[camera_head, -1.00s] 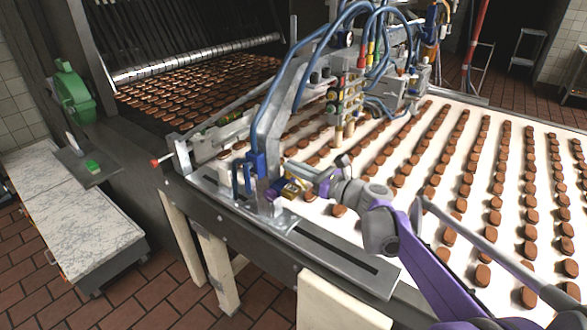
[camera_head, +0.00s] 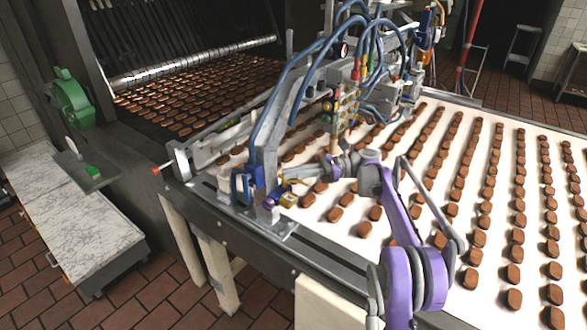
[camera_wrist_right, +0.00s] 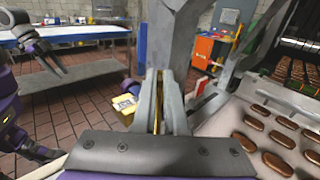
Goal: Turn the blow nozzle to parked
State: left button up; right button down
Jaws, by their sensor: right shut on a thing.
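My right gripper (camera_head: 288,179) is at the near left edge of the white belt, by the foot of the blue-hosed frame. In the right wrist view its fingers (camera_wrist_right: 158,100) are closed around a thin brass-coloured piece (camera_wrist_right: 157,116), which I take to be the blow nozzle; the fingers hide most of it. A yellow block with a pale label (camera_wrist_right: 125,104) is just left of the fingers, and shows below the gripper in the head view (camera_head: 288,200).
Rows of brown biscuits (camera_head: 362,229) lie on the white belt (camera_head: 330,236) close to my right arm. A blue bracket (camera_head: 241,186) and metal frame (camera_head: 268,150) stand just left of the gripper. Blue hoses (camera_head: 300,58) arch above. A marble-topped bench (camera_head: 85,225) is at the left.

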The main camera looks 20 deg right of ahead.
jog(key=shift+w+d+r+n+g, duration=0.15)
jog(key=shift+w+n+g, duration=0.25)
jog(key=shift+g, duration=0.2)
jog(key=shift+r+n+g, duration=0.1)
jog(key=shift+n+g, duration=0.2)
jog(key=shift+g, duration=0.2)
jog(key=shift+n+g+b, duration=0.3)
jog(key=shift+b, duration=0.05)
jog(key=shift+s+g, duration=0.1)
jog(key=shift+g, duration=0.2)
jog(key=shift+a+f, duration=0.2)
jog(key=shift+f, duration=0.1)
jog(key=c, duration=1)
grip_release()
jog(key=shift+a, duration=0.1)
jog(key=shift+o, duration=0.2)
